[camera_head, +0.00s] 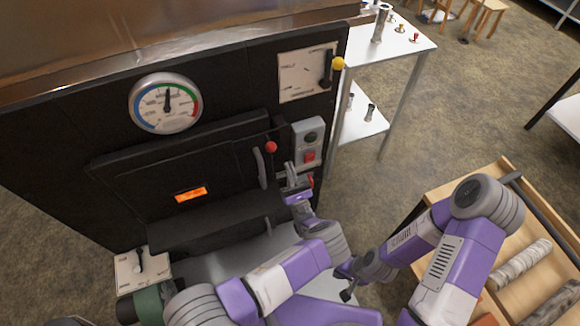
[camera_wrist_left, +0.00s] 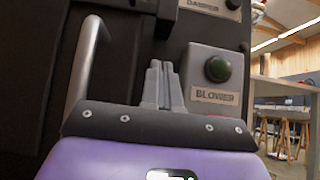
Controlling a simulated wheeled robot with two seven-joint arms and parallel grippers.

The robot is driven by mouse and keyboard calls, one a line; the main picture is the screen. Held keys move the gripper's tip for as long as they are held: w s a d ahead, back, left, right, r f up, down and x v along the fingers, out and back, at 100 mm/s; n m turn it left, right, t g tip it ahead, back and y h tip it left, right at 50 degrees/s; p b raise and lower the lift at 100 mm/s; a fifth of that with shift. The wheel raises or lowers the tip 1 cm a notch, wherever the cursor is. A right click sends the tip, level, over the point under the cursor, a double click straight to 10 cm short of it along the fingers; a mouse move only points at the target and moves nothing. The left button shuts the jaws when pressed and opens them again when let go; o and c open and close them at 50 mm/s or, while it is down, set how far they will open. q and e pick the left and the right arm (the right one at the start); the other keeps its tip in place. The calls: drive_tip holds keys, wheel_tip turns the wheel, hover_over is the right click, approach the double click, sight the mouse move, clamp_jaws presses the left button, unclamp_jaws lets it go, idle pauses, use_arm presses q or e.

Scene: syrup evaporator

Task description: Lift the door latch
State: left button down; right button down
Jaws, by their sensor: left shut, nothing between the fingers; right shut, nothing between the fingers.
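The closed black firebox door (camera_head: 190,170) has a grey curved handle (camera_head: 260,168) near its right edge; the handle also shows in the left wrist view (camera_wrist_left: 85,65). A red ball knob (camera_head: 271,147) by this edge appears to belong to the door latch. In the left wrist view a dark upright bar (camera_wrist_left: 167,15) stands beyond the fingertips; I cannot tell whether they touch it. My left gripper (camera_head: 291,170) is shut and empty, right of the handle and below the knob. My right gripper (camera_head: 346,291) is shut and empty, low and away from the door.
A blower box (camera_head: 308,142) with a dark and a red button sits right of the door, close to my left gripper. A damper plate (camera_head: 307,75) with a yellow knob is above. A ledge (camera_head: 215,220) juts out below the door. A wooden cart (camera_head: 440,190) stands right.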

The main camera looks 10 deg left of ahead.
use_arm(q)
drive_tip(key=w+a+r, duration=0.3)
drive_tip(key=w+r, duration=0.1)
drive_tip(key=r, duration=0.5)
drive_tip(key=shift+w+d, duration=0.1)
drive_tip(key=shift+d, duration=0.05)
use_arm(e)
drive_tip(key=shift+f, duration=0.1)
